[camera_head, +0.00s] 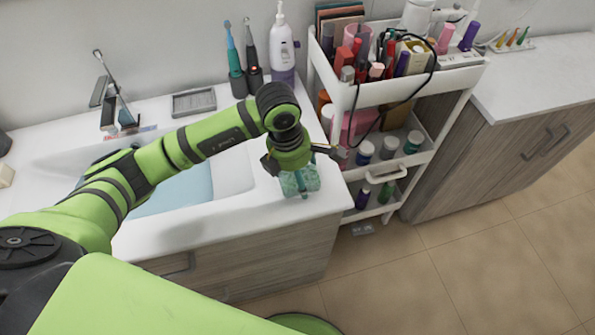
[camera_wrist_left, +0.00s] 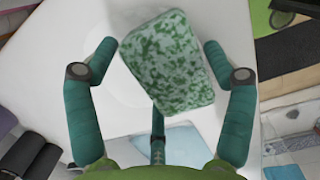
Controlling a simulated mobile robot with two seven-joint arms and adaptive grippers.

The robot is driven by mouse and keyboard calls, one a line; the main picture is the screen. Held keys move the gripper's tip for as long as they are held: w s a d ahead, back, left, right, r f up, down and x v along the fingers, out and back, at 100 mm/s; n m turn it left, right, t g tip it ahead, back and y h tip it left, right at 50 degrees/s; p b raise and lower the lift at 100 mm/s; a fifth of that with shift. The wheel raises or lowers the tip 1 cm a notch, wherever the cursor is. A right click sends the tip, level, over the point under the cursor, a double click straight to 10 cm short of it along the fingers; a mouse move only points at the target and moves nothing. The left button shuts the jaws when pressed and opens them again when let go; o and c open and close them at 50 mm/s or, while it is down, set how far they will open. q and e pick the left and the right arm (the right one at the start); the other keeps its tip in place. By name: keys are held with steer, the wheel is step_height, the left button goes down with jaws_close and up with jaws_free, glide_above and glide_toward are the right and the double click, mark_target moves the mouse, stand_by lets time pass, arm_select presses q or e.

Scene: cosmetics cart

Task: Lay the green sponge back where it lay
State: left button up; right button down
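The green speckled sponge (camera_head: 311,178) lies on the white counter near its right front corner. In the left wrist view the sponge (camera_wrist_left: 170,65) sits slightly turned between and beyond the fingertips. My left gripper (camera_head: 300,172) is directly above the sponge and hides part of it in the head view. In the left wrist view my left gripper (camera_wrist_left: 158,50) has its fingers spread wide. A gap shows on the sponge's left; its right edge is close to the right fingertip, and I cannot tell if they touch. My right gripper is not in view.
A grey soap dish (camera_head: 194,103) lies on the counter behind my arm, near toothbrushes (camera_head: 233,62) and a pump bottle (camera_head: 282,50). The sink basin (camera_head: 178,192) is left of the sponge. A loaded white cart (camera_head: 425,84) stands close on the right.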

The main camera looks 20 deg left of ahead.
arm_select(q)
steer(key=shift+r, duration=0.15)
steer(key=shift+r, duration=0.2)
step_height(320, 180, up, 12)
steer(key=s+a+b, duration=0.1)
steer(key=b, duration=0.2)
steer(key=shift+a+f, duration=0.2)
steer(key=shift+a, duration=0.1)
